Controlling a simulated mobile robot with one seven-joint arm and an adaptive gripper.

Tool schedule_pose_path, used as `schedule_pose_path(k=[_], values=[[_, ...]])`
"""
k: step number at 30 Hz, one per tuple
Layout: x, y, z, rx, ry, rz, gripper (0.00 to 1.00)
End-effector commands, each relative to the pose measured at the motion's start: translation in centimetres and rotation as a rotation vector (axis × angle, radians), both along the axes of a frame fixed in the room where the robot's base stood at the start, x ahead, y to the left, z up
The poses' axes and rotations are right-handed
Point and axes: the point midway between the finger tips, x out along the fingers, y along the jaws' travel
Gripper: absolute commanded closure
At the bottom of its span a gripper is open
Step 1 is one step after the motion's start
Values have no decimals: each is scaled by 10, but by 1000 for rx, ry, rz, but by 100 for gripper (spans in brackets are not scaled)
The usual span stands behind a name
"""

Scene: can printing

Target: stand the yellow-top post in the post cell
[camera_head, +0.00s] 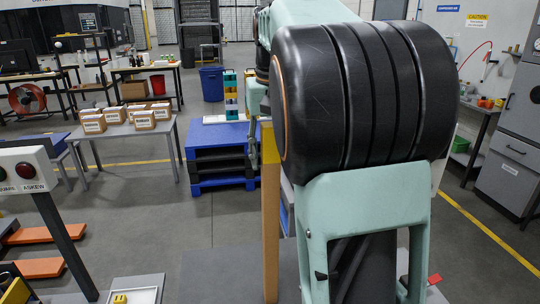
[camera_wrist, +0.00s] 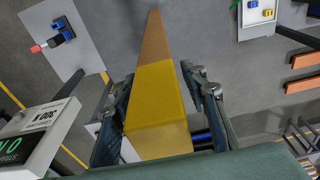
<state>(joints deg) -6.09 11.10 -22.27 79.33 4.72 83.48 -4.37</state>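The post is a tall, square orange-brown bar with a yellow top. In the wrist view the yellow top (camera_wrist: 158,95) fills the middle, with the post running away toward the upper edge. My gripper (camera_wrist: 158,72) has one finger on each side of the yellow top. The right finger appears slightly apart from it. Whether the fingers grip it is unclear. I cannot make out the post cell for certain.
A white-rimmed tray (camera_head: 150,289) with a yellow piece lies at the bottom left. A sign stand (camera_head: 25,175) rises at the left. Blue and black pallets (camera_head: 215,183) and a table with cartons (camera_head: 113,138) stand behind. Grey floor is clear between them.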

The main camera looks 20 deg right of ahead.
Motion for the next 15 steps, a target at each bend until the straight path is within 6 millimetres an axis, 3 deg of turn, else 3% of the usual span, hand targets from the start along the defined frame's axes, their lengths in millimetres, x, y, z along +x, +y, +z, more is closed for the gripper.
schedule_pose_path(k=[9, 15], values=[[0, 0, 1, 0, 0, 0, 54], [-1, 0, 21, -1, -3, 0, 54]])
